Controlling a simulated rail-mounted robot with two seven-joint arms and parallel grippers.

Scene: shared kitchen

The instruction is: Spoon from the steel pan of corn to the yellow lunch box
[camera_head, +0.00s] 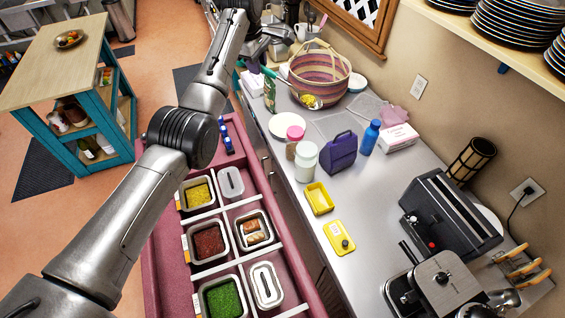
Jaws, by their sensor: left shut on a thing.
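My left gripper (256,62) is at the top of the view, partly hidden by its own wrist. It is shut on a spoon with a teal handle (276,76). The spoon's bowl (311,102) holds yellow corn and shows in front of the striped basket. The steel pan of corn (198,194) sits in the pink counter's well, nearer than the gripper. The yellow lunch box (319,198) stands open on the grey counter and looks empty. A yellow lid-like piece (339,237) lies beside it. My right gripper is out of view.
A striped basket (320,75), white plate (287,124), jars (305,160), purple bag (339,153) and blue bottle (370,137) crowd the counter beyond the box. A black toaster (450,215) stands right.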

